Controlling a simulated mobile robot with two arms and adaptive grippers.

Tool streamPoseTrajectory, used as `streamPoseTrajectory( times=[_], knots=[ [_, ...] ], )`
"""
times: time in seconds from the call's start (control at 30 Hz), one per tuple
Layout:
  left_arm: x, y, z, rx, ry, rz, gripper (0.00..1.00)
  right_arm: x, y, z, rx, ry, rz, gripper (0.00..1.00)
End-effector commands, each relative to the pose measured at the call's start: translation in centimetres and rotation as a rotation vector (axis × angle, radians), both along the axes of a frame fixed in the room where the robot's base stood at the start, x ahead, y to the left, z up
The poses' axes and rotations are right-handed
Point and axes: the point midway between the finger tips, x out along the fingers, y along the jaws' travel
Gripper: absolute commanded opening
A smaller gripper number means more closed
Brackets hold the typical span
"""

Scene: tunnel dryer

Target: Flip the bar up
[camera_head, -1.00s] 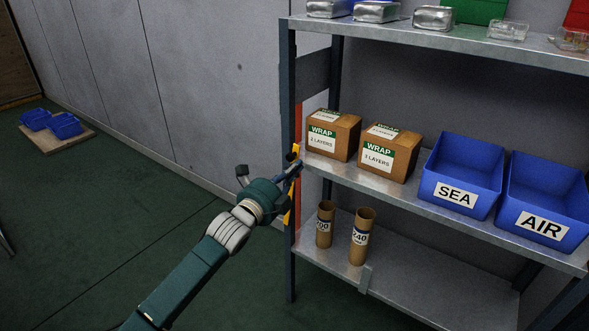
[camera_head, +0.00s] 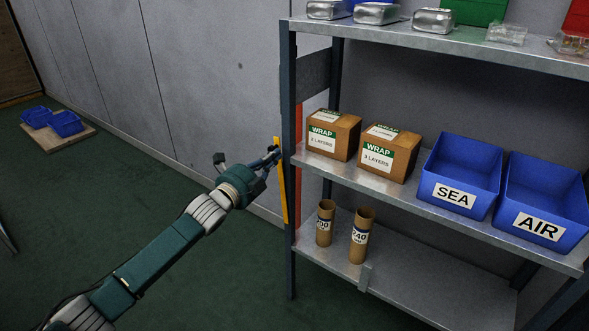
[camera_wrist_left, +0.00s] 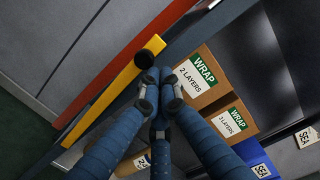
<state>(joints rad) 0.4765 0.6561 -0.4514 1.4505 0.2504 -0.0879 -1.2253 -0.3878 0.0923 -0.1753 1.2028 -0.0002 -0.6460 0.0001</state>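A yellow bar (camera_head: 281,180) stands nearly upright along the outer left side of the shelf's front post in the head view. It crosses the left wrist view (camera_wrist_left: 113,91) on a slant, beside a red-orange strip (camera_wrist_left: 128,55). My left gripper (camera_head: 275,155) is at the upper part of the bar, with its tips next to the post. In the left wrist view its blue fingers (camera_wrist_left: 153,82) are drawn together, with the tips beside the bar. A black round knob (camera_wrist_left: 155,44) shows just beyond them. I see nothing clearly held. My right gripper is out of view.
The shelf (camera_head: 330,165) holds two wrap boxes (camera_head: 333,136) and blue SEA (camera_head: 461,165) and AIR (camera_head: 545,195) bins. Two cardboard tubes (camera_head: 325,224) stand on the lower shelf. Blue trays (camera_head: 66,124) sit on a board at the far left. The floor left of the shelf is open.

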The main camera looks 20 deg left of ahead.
Motion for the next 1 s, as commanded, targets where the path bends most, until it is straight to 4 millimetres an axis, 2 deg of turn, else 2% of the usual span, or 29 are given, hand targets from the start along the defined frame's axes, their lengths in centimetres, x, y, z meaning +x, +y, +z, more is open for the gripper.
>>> streamPoseTrajectory(
  times=[0.13, 0.23, 0.5, 0.7, 1.0],
  knots=[
    [-0.5, 0.5, 0.0, 0.001, 0.001, 0.005, 0.0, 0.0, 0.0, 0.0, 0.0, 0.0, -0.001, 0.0],
    [-1.7, 0.7, -0.1, 0.001, 0.002, 0.003, 0.0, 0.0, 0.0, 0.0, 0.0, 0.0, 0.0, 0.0],
    [-7.1, 1.7, -0.3, 0.002, 0.004, 0.001, 0.0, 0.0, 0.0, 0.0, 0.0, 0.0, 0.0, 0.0],
    [-10.1, 2.3, -0.3, 0.002, 0.003, 0.001, 0.0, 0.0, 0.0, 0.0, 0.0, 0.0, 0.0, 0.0],
    [-11.7, 2.7, -0.1, 0.001, 0.0, -0.001, 0.0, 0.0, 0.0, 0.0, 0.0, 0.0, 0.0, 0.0]
  ],
)
